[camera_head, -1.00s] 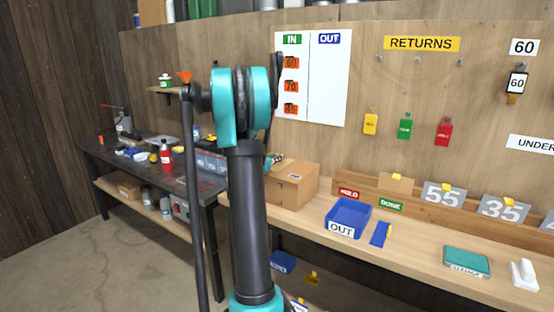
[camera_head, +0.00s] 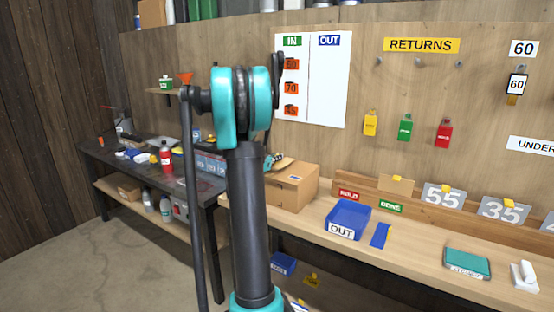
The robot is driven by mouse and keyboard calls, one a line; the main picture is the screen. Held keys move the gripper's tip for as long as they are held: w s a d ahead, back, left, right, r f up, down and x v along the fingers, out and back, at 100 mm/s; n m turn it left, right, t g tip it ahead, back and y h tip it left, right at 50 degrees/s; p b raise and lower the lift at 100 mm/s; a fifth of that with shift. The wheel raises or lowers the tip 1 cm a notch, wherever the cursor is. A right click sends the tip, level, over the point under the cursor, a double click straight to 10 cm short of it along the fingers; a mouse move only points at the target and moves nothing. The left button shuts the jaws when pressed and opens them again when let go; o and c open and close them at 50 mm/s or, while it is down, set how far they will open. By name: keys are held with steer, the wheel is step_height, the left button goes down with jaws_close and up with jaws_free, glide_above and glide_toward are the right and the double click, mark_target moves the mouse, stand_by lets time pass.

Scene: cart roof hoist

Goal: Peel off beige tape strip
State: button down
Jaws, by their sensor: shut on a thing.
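A cardboard box (camera_head: 292,188) stands on the bench right of my arm, with a small label on its front face. My gripper (camera_head: 273,161) shows only in part, above the box's left top edge, with the rest hidden behind my arm. A small beige-brown piece, apparently the tape strip (camera_head: 284,161), shows beside the gripper over the box top. The gripper is shut on it, as far as the small view shows. How much of the strip still touches the box cannot be told.
A blue OUT bin (camera_head: 348,219) and a blue tag (camera_head: 380,235) lie right of the box. A teal case (camera_head: 467,262) is further right. A side bench (camera_head: 150,164) at left holds a red bottle (camera_head: 166,157) and other items. A whiteboard (camera_head: 327,90) hangs behind.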

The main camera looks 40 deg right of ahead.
steer(key=shift+r, duration=1)
stand_by(0.8)
steer(key=shift+r, duration=2.95)
